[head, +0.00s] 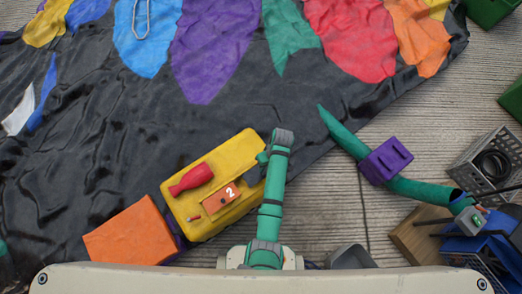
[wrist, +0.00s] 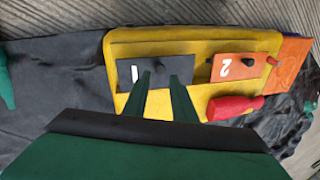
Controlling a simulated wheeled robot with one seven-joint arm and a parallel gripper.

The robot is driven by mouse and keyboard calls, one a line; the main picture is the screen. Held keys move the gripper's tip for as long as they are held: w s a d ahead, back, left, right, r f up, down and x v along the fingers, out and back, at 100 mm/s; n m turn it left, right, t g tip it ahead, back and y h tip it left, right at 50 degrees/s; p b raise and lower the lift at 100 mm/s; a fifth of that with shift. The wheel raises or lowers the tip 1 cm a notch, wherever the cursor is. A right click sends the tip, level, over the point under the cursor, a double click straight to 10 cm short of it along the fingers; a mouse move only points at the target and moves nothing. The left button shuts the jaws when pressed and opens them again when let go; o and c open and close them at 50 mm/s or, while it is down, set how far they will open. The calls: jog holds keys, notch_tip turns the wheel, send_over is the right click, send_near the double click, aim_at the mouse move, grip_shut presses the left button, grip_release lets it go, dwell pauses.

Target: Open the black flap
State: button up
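The black flap (wrist: 128,72) is a flat dark plate marked "1" on the yellow box (wrist: 265,42), and it looks closed. A dark knob (wrist: 159,69) stands on it. My gripper (wrist: 160,76) is open, its two green fingertips reaching over the flap on either side of the knob. I cannot tell whether they touch it.
An orange flap (head: 222,197) marked "2" and a red bottle-shaped object (head: 191,179) are on the yellow box. An orange block (head: 131,231) adjoins its left side. A green tube with a purple block (head: 385,160) lies to the right.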

jog(key=a+v, duration=0.1)
jog(key=v, duration=0.3)
jog(key=shift+s+a+f+m+t+h, duration=0.7)
jog(key=shift+s+a+m+t, duration=0.85)
jog(key=shift+s+t, duration=1.85)
jog(key=s+r+m+t, duration=0.1)
jog(key=s+r+t, duration=0.2)
jog(key=s+r, duration=0.3)
jog(key=s+r+m+t+h, duration=0.1)
jog(key=s+r+t, duration=0.2)
jog(key=s+r, duration=0.4)
jog(key=shift+d+r+t, duration=0.4)
jog(key=shift+d+r, duration=0.1)
jog(key=shift+r, duration=2.9)
jog(key=shift+r, duration=0.1)
